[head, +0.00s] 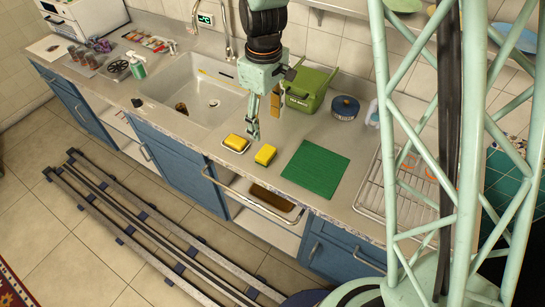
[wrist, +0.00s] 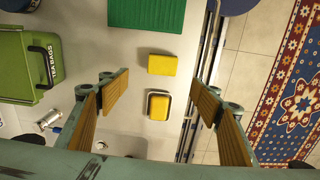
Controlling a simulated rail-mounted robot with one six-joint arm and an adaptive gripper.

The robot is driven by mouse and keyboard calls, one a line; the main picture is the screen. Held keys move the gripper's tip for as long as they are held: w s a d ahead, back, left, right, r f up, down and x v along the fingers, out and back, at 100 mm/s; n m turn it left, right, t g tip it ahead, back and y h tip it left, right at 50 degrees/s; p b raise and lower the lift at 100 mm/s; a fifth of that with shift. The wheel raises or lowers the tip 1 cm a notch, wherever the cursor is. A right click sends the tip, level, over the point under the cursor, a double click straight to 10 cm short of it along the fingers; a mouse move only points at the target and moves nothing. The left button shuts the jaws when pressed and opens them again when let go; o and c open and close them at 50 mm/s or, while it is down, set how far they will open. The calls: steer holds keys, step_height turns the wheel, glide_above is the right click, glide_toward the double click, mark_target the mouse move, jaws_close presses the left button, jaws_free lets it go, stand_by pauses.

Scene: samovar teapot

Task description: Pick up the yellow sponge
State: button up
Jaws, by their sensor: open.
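Two yellow blocks lie on the grey counter. One yellow sponge (head: 265,155) lies loose, nearer the green mat; it also shows in the wrist view (wrist: 162,65). The other yellow block (head: 236,142) sits in a small rimmed dish, left of the loose one; it shows in the wrist view (wrist: 158,106) too. My gripper (head: 264,121) is open and empty, pointing down above the counter by the blocks. In the wrist view its wood-coloured finger pads (wrist: 162,98) stand wide apart, with the dish block between them in the picture. I cannot tell the exact height.
A green mat (head: 315,170) lies right of the blocks. A green tea bags bin (head: 311,88) stands behind, beside a blue round tin (head: 345,107). The sink (head: 204,86) is left, a wire rack (head: 405,190) right. A rail (head: 255,199) runs along the counter front.

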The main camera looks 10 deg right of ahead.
mark_target(266, 152)
steer(key=shift+s+f, duration=0.15)
steer(key=shift+f, duration=0.55)
steer(key=shift+f, duration=4.3)
steer(key=shift+f, duration=0.1)
steer(key=shift+s+a+f, duration=0.1)
steer(key=shift+s+f, duration=0.05)
steer(key=shift+f, duration=2.3)
